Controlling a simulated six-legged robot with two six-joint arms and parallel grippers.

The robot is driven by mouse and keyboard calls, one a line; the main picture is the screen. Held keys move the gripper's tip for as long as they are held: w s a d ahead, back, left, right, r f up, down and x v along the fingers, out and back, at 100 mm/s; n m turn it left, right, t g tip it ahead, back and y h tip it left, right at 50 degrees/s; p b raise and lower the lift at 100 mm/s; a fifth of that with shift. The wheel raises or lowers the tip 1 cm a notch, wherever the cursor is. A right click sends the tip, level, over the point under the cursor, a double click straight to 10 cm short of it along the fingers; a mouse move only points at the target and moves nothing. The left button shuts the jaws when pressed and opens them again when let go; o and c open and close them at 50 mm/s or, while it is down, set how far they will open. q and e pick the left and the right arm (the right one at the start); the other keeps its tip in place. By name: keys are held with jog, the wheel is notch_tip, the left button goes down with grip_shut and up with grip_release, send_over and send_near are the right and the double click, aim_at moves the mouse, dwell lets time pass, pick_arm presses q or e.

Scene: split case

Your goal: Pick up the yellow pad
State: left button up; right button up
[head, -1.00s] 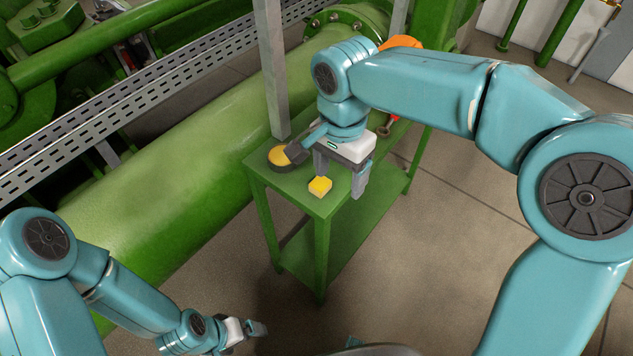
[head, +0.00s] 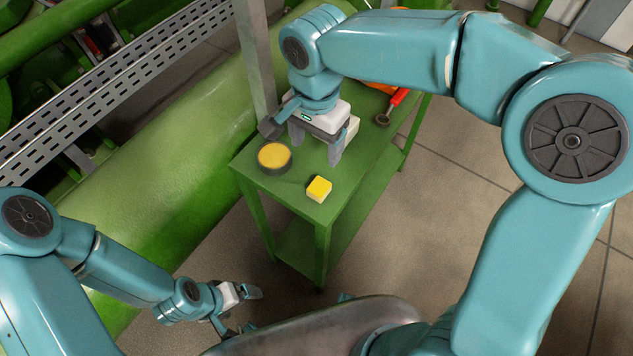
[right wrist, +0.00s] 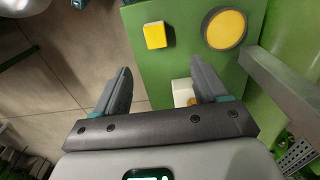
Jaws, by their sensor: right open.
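The square yellow pad (head: 319,189), with pale sides, lies on the green table near its front corner. In the right wrist view the pad (right wrist: 155,35) is ahead of the fingers, slightly left of the middle. My right gripper (head: 316,146) is over the table behind the pad, apart from it. Its fingers are spread with a gap between them, also in the right wrist view (right wrist: 160,70). My left gripper (head: 243,305) is low, left of the table, away from the pad; its finger gap is unclear.
A round yellow disc in a dark ring (head: 274,157) sits left of the pad. A white object (right wrist: 183,92) lies near my right fingers, partly hidden. A grey post (head: 254,60) rises behind. A red-handled tool (head: 398,98) lies farther back on the green table (head: 352,178).

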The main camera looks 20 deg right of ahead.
send_over(319, 186)
jog(key=f, duration=0.7)
jog(key=shift+w+a+f, duration=0.1)
jog(key=shift+w+f, duration=0.05)
jog(key=shift+w, duration=0.05)
jog(key=shift+s+f, duration=0.15)
jog(key=shift+f, duration=0.35)
notch_tip(319, 186, down, 5)
jog(key=shift+r, duration=0.1)
jog(key=shift+s, duration=0.1)
jog(key=c, duration=1.1)
jog(key=shift+r, duration=0.1)
notch_tip(319, 186, up, 20)
jog(key=shift+f+p, duration=0.1)
jog(key=shift+p, duration=0.65)
